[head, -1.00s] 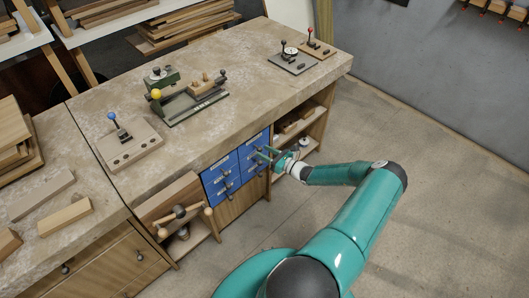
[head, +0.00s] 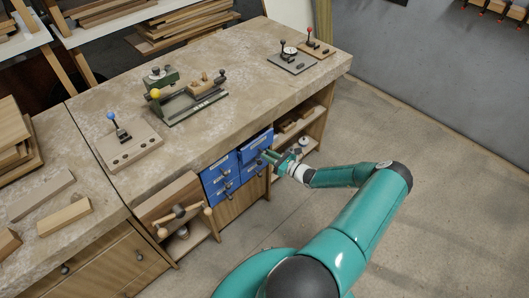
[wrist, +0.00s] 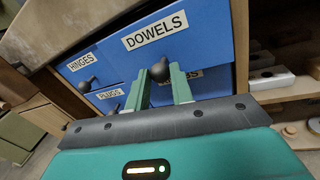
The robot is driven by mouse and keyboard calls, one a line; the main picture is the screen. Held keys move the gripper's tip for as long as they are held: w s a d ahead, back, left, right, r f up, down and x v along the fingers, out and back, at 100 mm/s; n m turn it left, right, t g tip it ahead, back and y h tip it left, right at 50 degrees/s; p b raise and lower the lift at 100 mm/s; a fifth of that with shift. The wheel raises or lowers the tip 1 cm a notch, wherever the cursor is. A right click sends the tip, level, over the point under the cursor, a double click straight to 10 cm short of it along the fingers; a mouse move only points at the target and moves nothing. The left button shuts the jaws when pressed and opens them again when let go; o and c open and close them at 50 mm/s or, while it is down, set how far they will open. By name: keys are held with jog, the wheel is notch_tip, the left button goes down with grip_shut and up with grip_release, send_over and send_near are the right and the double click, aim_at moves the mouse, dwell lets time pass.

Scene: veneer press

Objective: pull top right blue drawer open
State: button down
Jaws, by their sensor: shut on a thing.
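The top right blue drawer (head: 256,143) is in the bench front in the head view. In the wrist view this drawer (wrist: 195,45) is labelled DOWELS and stands out from the drawers around it. My gripper (head: 268,157) is at its front. In the wrist view my gripper (wrist: 166,84) has its two green fingers shut on the dark round knob (wrist: 160,69) of that drawer. The fingers partly hide the knob. The drawer's inside is not seen in the wrist view.
The HINGES drawer (wrist: 88,68) is at the left and looks shut. Another blue drawer (wrist: 192,85) is just below the held one. Open shelves (head: 310,125) lie to the right. The floor (head: 430,190) in front of the bench is clear.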

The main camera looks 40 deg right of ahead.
jog(key=a+v, duration=0.2)
jog(key=v, duration=0.9)
jog(key=shift+s, duration=0.45)
jog(key=c, duration=1.2)
grip_release()
jog(key=v, duration=1.3)
jog(key=shift+s, duration=0.4)
jog(key=shift+w+r, duration=0.1)
jog(key=shift+r, duration=0.1)
